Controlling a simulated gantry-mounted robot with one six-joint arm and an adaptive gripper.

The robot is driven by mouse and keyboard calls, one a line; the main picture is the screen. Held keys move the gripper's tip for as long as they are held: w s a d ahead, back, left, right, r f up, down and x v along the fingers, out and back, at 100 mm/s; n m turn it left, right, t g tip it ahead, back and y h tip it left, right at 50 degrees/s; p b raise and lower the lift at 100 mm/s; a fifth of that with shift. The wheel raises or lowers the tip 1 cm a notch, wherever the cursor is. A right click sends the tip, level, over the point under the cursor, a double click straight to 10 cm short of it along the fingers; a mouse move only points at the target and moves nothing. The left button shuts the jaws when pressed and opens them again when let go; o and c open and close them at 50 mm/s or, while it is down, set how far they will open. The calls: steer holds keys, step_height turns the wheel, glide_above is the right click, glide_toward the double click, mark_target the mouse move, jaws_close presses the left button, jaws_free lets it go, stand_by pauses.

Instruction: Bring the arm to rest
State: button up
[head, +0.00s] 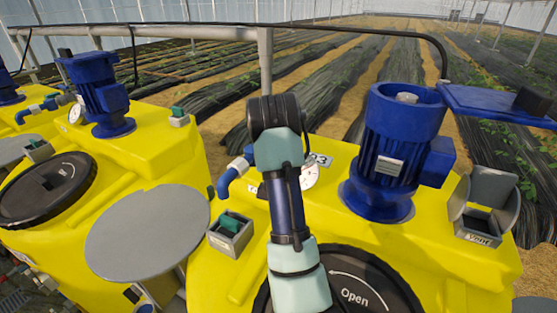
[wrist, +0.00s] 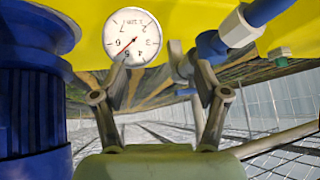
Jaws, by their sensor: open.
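My gripper (wrist: 160,82) shows in the wrist view with its two fingers spread apart and nothing between them. Its left fingertip overlaps the lower edge of a round white pressure gauge (wrist: 132,37) in the picture; I cannot tell the gap between them. In the head view my arm (head: 287,205) rises over the near yellow tank (head: 345,235), and my gripper is hidden there behind the arm. The gauge (head: 309,176) shows just right of the arm, partly covered by it.
A blue motor (head: 398,150) stands right of the arm, and a blue pipe elbow (head: 232,175) lies left. A black lid marked Open (head: 365,285) is below. Grey boxes (head: 230,235) (head: 485,205) sit on the tank. A grey post (head: 265,60) and rail stand behind, before crop rows.

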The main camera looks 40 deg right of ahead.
steer(key=s+a+f+n+t+y+p, duration=0.1)
steer(key=s+a+f+n+t, duration=0.3)
steer(key=a, duration=0.6)
steer(key=s+a+f+n+y+p, duration=0.1)
steer(key=a+f+p, duration=0.1)
steer(key=a+f, duration=0.6)
steer(key=s+a+r+n+t+y+p, duration=0.1)
steer(key=s+a+n, duration=0.3)
steer(key=s+a, duration=0.8)
steer(key=shift+s+a+r+n+t+y, duration=0.2)
steer(key=shift+s+n+t+y, duration=0.1)
steer(key=shift+s+t+y, duration=0.7)
